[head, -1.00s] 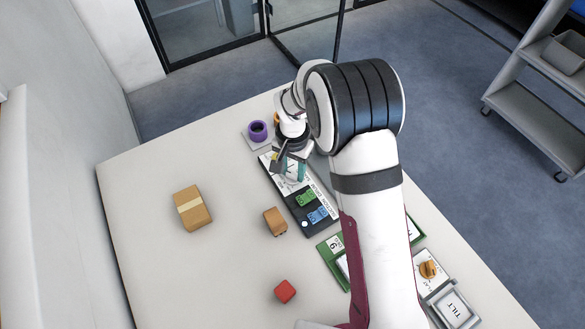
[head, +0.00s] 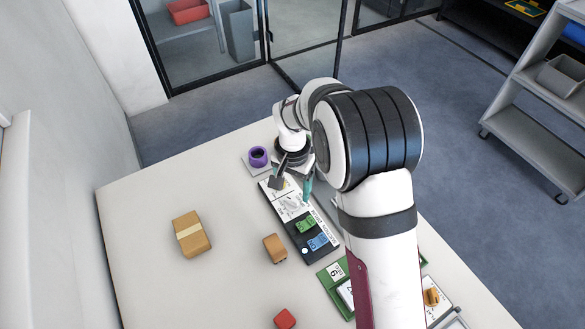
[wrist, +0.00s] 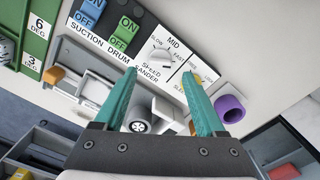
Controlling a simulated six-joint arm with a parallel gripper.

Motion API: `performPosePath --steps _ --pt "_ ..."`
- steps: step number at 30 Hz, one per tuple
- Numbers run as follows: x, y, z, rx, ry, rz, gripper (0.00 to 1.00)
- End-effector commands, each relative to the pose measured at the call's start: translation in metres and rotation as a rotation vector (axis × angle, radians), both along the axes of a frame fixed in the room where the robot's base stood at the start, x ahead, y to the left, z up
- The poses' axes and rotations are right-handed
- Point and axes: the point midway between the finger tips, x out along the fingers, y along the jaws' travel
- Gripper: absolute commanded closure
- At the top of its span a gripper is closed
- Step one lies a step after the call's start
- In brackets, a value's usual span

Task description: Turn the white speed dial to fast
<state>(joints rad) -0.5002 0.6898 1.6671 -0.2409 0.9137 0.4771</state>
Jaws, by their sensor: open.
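The white speed dial (wrist: 160,58) sits on a white plate lettered SLOW, MID, FAST and SANDER SPEED in the wrist view. I cannot tell its exact setting. My gripper (wrist: 158,75) is open and empty, its two teal fingers apart, with the dial seen between and just beyond their tips. I cannot tell how high the tips are above it. In the head view my gripper (head: 292,188) is over the far end of the black control panel (head: 290,227), and the dial is not clear there.
Green (wrist: 126,30) and blue (wrist: 93,8) ON/OFF switches sit beside the dial. A purple ring (wrist: 230,108) stands on its other side. A cardboard box (head: 192,240), a brown block (head: 275,249) and a red cube (head: 285,319) lie on the table (head: 150,200), whose left part is mostly clear.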

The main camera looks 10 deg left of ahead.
Motion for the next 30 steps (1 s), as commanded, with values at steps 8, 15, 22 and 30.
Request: performPosePath --steps 8,15,22,30 --pt "0.001 0.000 0.087 0.002 -0.005 0.000 0.28" --pt "0.000 0.000 0.118 0.001 -0.001 0.000 0.28" --pt "0.000 0.000 0.119 0.000 -0.001 0.000 0.28" --pt "-0.007 -0.014 0.128 0.007 0.002 -0.014 0.28"
